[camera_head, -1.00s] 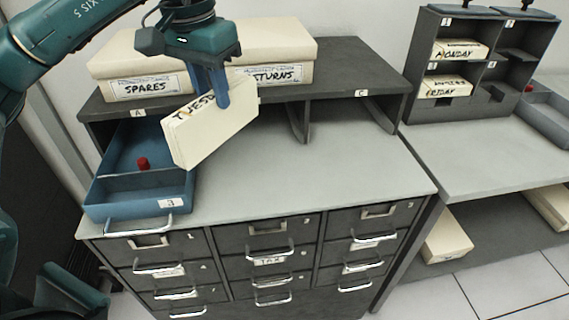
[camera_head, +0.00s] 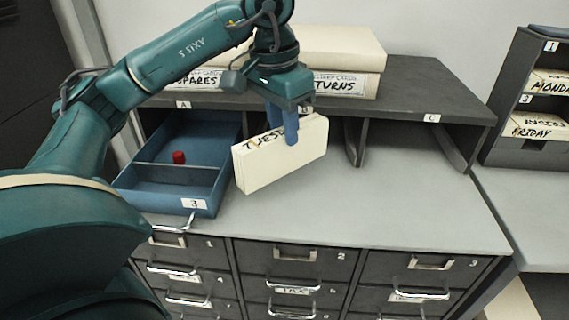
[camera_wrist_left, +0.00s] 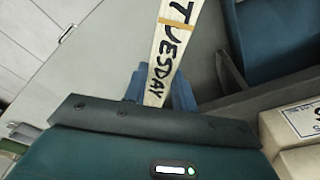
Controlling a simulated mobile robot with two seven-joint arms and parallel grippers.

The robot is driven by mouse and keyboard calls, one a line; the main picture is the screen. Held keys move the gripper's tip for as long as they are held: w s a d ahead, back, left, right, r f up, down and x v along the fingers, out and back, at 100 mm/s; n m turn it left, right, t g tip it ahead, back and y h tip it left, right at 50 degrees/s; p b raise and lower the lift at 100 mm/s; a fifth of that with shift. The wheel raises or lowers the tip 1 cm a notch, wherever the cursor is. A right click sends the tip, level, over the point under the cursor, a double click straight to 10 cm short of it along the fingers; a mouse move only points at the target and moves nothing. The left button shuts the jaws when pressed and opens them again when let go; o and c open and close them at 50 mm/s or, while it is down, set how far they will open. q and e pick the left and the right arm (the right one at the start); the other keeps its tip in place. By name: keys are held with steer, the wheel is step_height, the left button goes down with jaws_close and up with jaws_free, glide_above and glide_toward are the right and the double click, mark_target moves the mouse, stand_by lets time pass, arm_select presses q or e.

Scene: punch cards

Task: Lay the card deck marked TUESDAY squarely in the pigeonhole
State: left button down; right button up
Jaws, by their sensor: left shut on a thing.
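The cream card deck marked TUESDAY (camera_head: 285,157) is held in my left gripper (camera_head: 290,138), whose blue fingers are shut on its upper edge. The deck hangs tilted above the grey counter, in front of bay B and apart from the shelf. In the left wrist view the lettered edge of the deck (camera_wrist_left: 168,50) runs out between the fingers. The pigeonhole rack (camera_head: 497,140) with numbered compartments stands at the far right, partly cut off. A MONDAY deck (camera_head: 550,84) lies in compartment 1 and a FRIDAY deck (camera_head: 538,127) in compartment 3. My right gripper is out of view.
A blue tray (camera_head: 165,198) marked 3, with a red piece (camera_head: 179,157) inside, sits left of the deck in bay A. Bay C (camera_head: 405,150) looks empty. Boxes marked SPARES and RETURNS (camera_head: 335,50) stand on the shelf top. The counter's right part (camera_head: 420,215) is clear.

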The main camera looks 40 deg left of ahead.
mark_target(284, 156)
arm_select(q)
steer(key=shift+f, duration=3.05)
steer(key=shift+f+b, duration=0.2)
steer(key=shift+b, duration=0.2)
steer(key=c, duration=1.1)
jaws_free()
